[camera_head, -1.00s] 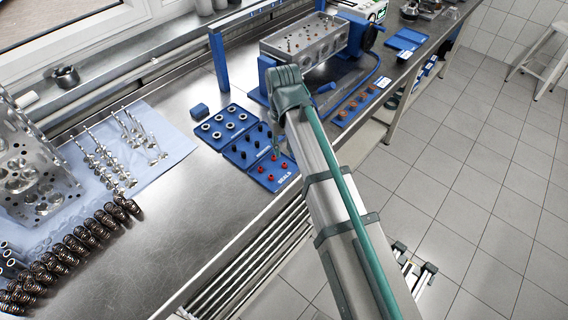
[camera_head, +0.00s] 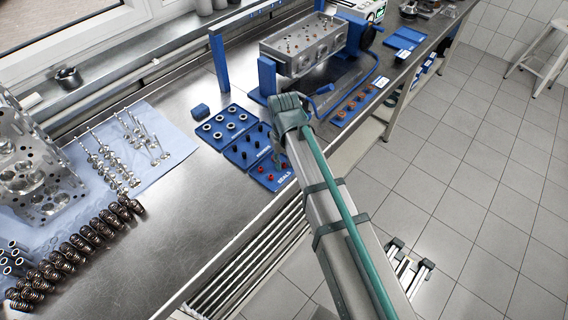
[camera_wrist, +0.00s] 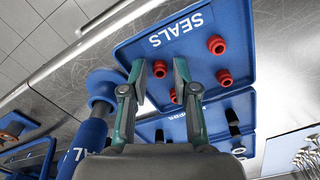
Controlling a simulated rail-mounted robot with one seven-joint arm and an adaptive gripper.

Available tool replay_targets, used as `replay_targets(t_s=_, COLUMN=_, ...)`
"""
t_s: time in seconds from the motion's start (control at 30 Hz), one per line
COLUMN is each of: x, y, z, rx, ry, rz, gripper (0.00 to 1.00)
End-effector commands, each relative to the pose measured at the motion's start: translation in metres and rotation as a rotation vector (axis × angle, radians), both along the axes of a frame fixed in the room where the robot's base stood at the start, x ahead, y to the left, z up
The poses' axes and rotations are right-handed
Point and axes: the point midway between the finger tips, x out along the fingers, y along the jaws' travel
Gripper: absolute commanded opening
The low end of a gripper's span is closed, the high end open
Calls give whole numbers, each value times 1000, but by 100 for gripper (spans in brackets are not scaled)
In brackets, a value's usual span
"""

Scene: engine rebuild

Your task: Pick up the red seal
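Several small red seals stand on a blue tray (camera_wrist: 140,48) lettered SEALS. In the wrist view, one red seal (camera_wrist: 159,69) shows between the two fingertips of my gripper (camera_wrist: 159,72). My gripper is open, and no finger clearly touches that seal. Another red seal (camera_wrist: 173,95) shows partly hidden beside the right finger. Two more, an outer seal (camera_wrist: 216,44) and a nearer seal (camera_wrist: 223,78), stand to the right of the fingers. In the head view, the tray (camera_head: 270,184) lies near the bench's front edge, and my arm partly covers it.
Blue trays with black parts (camera_head: 244,152) and grey rings (camera_head: 216,116) adjoin the seal tray. A blue post (camera_wrist: 90,135) stands close to my gripper's left in the wrist view. A cylinder head (camera_head: 305,45) on a blue stand is behind. Bare bench lies left of the trays.

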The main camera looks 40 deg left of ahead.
Motion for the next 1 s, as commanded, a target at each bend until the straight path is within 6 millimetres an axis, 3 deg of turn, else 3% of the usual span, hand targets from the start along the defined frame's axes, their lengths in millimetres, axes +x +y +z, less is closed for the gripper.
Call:
replay_targets(t_s=0.1, x=0, y=0, z=0, rx=0, ry=0, rz=0, gripper=29)
replay_targets(t_s=0.23, x=0, y=0, z=0, rx=0, ry=0, rz=0, gripper=7)
replay_targets(t_s=0.27, x=0, y=0, z=0, rx=0, ry=0, rz=0, gripper=6)
replay_targets(t_s=0.73, x=0, y=0, z=3, rx=1, ry=-1, rz=0, gripper=6)
replay_targets(t_s=1.0, x=1, y=1, z=22, rx=2, ry=-1, rz=0, gripper=6)
